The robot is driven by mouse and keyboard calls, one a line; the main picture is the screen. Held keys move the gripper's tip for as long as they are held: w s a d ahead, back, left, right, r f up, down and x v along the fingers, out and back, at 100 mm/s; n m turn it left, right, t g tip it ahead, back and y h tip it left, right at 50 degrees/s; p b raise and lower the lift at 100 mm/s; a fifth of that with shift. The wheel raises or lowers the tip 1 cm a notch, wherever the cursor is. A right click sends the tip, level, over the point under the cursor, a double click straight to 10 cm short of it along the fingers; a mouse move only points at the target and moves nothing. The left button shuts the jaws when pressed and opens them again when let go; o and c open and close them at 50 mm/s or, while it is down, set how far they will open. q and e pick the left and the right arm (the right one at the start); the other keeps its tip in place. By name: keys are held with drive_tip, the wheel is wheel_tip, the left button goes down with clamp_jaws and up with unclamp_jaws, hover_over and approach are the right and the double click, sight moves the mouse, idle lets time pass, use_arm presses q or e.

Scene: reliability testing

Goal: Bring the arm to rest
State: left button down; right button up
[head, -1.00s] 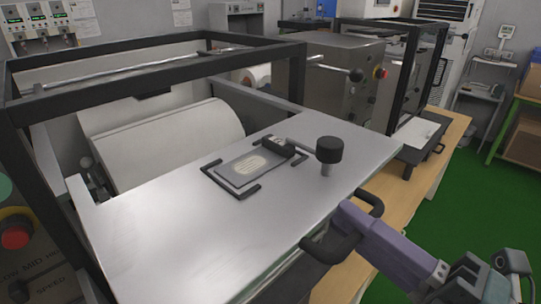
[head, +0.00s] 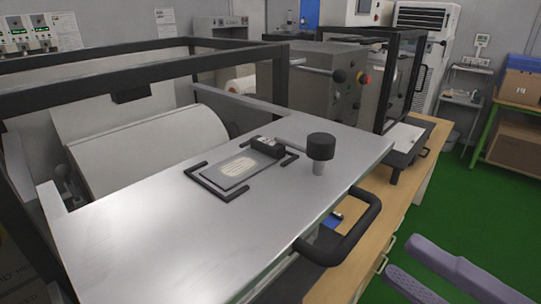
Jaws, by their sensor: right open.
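My right gripper (head: 399,256) is at the bottom right of the head view. Its two purple fingers are spread apart with nothing between them. It is off the front right of the machine's metal top, above the green floor and apart from the black handle (head: 352,236) at the machine's front edge. My left gripper is not in view.
The metal top (head: 130,232) carries a framed sample plate (head: 240,168) and a black knob (head: 320,147). A black frame (head: 150,75) stands over the machine. Green floor (head: 465,200) is clear at right.

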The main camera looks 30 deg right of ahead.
drive_tip(key=shift+v, duration=1.1)
drive_tip(key=w+f+m+g+h, duration=0.6)
drive_tip(key=w+f+m+g, duration=0.1)
drive_tip(key=m, duration=0.5)
drive_tip(key=s+a+m+g, duration=0.4)
drive_tip(key=s+m+g, duration=0.4)
drive_tip(key=s, duration=0.1)
wheel_tip(320, 180, up, 28)
drive_tip(key=p, duration=2.8)
drive_tip(key=shift+w+h, duration=0.2)
drive_tip(key=shift+h, duration=0.1)
